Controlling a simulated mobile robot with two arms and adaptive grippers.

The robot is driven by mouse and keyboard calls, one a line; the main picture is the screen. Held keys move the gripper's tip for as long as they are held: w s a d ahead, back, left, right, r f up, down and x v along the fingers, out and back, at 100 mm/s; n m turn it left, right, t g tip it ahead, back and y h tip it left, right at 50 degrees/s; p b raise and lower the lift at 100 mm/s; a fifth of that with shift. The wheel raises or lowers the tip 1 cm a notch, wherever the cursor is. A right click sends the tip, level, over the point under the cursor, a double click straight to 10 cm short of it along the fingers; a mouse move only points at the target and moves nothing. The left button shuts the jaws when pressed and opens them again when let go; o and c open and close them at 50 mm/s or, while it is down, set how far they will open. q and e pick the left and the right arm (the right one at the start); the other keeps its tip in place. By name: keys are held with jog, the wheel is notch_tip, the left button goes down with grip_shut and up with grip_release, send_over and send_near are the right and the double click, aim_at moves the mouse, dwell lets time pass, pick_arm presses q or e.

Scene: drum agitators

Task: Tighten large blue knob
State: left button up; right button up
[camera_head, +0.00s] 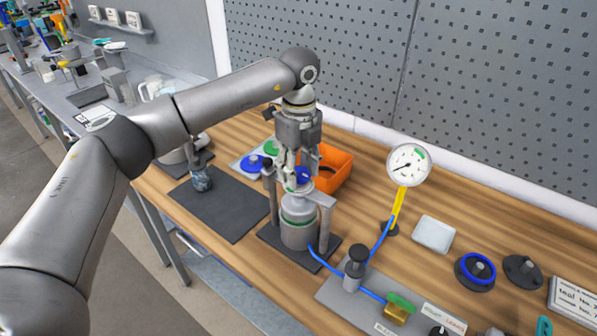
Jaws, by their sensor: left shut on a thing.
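My left gripper (296,172) points straight down over the drum agitator (298,223), a grey metal cylinder in a frame with two posts on a dark mat. It is shut on the large blue knob (303,174) at the top of the agitator. The fingers cover much of the knob, so its exact seat is hard to see. My right gripper is not in view.
An orange bin (338,165) stands close behind the agitator. A dial gauge (408,165) on a yellow stem, a valve (355,265) and blue hose are to the right. A dark mat (225,205) lies left. A pegboard wall closes the back.

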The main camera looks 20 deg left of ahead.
pick_arm(q)
jog(key=m+b, duration=0.2)
jog(key=m, duration=0.1)
jog(key=shift+m, duration=0.4)
jog(key=m+b, duration=0.1)
jog(key=m, duration=0.3)
jog(key=shift+m, duration=0.3)
jog(key=m+b, duration=0.1)
jog(key=m, duration=0.3)
jog(key=shift+w+r, duration=0.1)
jog(key=shift+r, duration=0.05)
jog(key=shift+r+m+b, duration=0.1)
jog(key=shift+m+b, duration=0.3)
jog(key=shift+m, duration=2.4)
jog(key=o, duration=0.9)
jog(key=shift+o, duration=0.7)
